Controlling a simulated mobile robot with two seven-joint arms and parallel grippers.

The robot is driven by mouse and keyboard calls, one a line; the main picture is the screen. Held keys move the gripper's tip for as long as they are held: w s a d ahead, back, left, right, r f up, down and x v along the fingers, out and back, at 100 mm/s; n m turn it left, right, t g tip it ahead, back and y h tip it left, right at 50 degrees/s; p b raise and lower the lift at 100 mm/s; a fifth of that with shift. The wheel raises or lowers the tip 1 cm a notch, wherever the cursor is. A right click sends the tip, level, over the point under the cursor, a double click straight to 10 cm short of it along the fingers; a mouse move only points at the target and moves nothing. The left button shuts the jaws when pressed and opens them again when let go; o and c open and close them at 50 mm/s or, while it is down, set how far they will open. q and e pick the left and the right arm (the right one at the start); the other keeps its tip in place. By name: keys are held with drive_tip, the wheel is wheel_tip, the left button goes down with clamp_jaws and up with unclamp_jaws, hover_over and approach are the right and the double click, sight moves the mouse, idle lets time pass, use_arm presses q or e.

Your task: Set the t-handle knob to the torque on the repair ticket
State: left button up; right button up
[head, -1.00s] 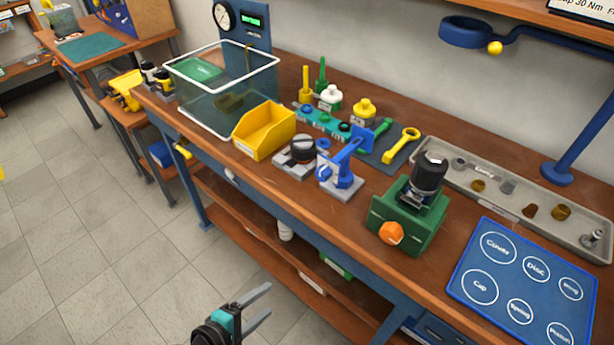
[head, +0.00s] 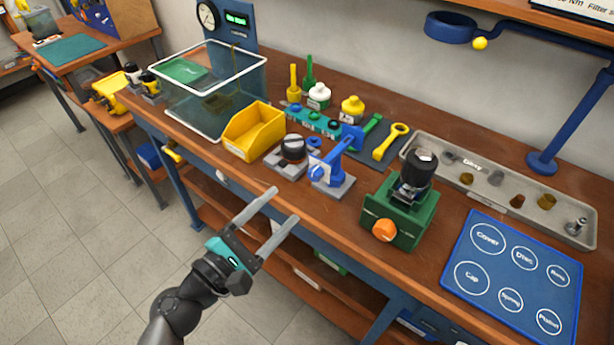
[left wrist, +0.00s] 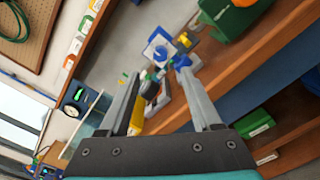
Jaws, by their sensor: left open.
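My left gripper (head: 283,206) is open and empty in front of the bench's front edge, apart from everything on it. In the left wrist view its two fingers (left wrist: 158,80) point toward the bench, with blue and yellow items between and beyond them. A blue fixture with a raised arm (head: 333,163) stands on a grey base; a black-topped round knob (head: 293,148) on another grey base is left of it. I cannot tell for sure which part is the t-handle knob. A white sheet (head: 580,8) at the top right, partly cut off, reads "Nm Filter". My right gripper is not in view.
The green vise (head: 400,215) with an orange knob (head: 385,230) stands right of the blue fixture. A yellow bin (head: 252,132), a clear tub (head: 195,125), a grey parts tray (head: 480,195) and a blue labelled mat (head: 512,275) surround it. A gauge panel (head: 237,35) stands at the back.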

sight(312, 178)
use_arm(q)
drive_tip(key=p+x, duration=0.1)
drive_tip(key=x, duration=0.8)
clamp_jaws()
idle(0.4)
